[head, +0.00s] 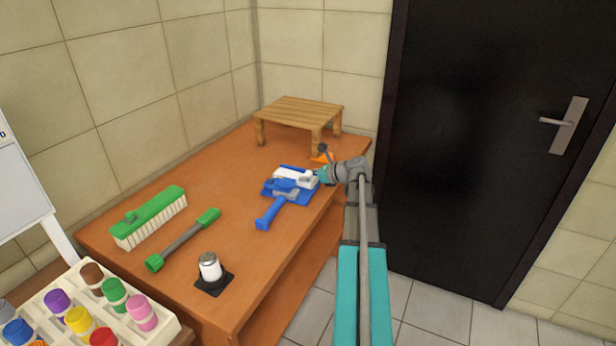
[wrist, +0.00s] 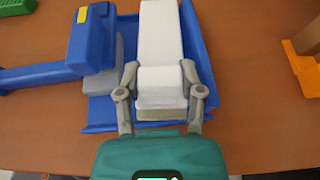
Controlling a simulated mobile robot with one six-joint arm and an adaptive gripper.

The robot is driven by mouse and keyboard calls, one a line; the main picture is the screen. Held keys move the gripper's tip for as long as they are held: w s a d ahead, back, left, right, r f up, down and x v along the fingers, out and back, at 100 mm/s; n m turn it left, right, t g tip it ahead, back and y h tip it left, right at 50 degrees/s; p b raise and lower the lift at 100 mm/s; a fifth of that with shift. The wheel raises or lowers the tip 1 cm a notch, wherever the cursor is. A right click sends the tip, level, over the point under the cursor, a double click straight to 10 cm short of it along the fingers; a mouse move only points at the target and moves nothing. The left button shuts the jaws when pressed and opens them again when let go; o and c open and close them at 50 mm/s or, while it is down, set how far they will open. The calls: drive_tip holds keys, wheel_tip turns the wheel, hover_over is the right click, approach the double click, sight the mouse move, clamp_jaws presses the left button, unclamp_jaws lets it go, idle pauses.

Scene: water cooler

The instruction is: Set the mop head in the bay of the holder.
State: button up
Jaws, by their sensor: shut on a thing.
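The mop head, a white block with a beige lower edge (wrist: 160,35), is between the fingers of my gripper (wrist: 160,75), which is shut on its near end. It also shows white in the head view (head: 307,181), beside my gripper (head: 320,175). The holder is a blue tray (wrist: 203,45) with a raised right wall. The mop head lies over or in its right bay, along that wall. I cannot tell whether it touches the bay floor. A blue-handled tool with a grey part (wrist: 92,45) occupies the tray's left side, its handle (head: 268,213) sticking out past the tray.
A wooden stool (head: 300,106) stands behind, with an orange object (head: 322,157) near it. A green brush (head: 148,215), a green-and-grey handle (head: 185,240) and a white-topped canister (head: 209,266) are on the left of the brown table (head: 235,170). The table's right edge is close to the tray.

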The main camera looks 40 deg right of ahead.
drive_tip(key=shift+f+b, duration=0.65)
drive_tip(key=o, duration=1.2)
drive_tip(key=shift+r, duration=0.1)
drive_tip(key=shift+o, duration=0.2)
